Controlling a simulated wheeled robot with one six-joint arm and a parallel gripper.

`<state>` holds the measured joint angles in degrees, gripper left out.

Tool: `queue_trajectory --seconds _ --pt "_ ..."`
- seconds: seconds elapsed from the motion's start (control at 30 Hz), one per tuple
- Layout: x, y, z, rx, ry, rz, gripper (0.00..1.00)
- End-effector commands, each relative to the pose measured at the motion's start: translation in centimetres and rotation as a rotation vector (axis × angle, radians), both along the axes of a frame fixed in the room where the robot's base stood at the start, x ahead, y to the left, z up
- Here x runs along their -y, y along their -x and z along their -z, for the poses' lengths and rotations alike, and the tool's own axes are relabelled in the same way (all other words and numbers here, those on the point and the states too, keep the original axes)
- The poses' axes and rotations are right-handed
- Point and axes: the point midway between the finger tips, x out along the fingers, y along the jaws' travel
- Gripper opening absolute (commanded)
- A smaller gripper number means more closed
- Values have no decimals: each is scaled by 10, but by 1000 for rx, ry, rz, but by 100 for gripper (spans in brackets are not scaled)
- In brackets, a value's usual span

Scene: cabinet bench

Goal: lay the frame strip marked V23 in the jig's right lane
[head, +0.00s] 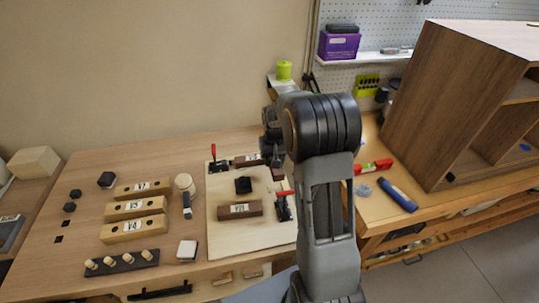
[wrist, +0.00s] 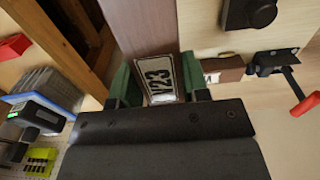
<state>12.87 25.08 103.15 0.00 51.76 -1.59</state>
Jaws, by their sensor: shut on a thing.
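The frame strip marked V23 (wrist: 138,32) is brown, with its white label between the green-padded fingers of my gripper (wrist: 158,82) in the wrist view. My gripper is shut on it, and the strip runs away from the fingers to the top of the picture. In the head view my arm hides most of the gripper and strip, at the right side of the pale jig board (head: 225,240). The jig has a black knob (head: 243,185) in the middle and labelled dark brown blocks in front (head: 240,210) and behind (head: 246,160). Whether the strip touches the jig cannot be told.
Red-handled clamps stand at the jig's back left (head: 215,165) and right side (head: 284,208). Several labelled pale wood blocks (head: 133,208) lie left of the jig. A dark peg rack (head: 122,263) is in front of them. A wooden cabinet (head: 440,95) stands to the right.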

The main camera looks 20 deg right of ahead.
Motion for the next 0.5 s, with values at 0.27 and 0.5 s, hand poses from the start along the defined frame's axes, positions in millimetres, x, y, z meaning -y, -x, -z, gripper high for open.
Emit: queue_trajectory --seconds 0.27,0.5 --pt "1 1 11 -1 0 2 16" --pt "2 1 26 0 0 4 16"
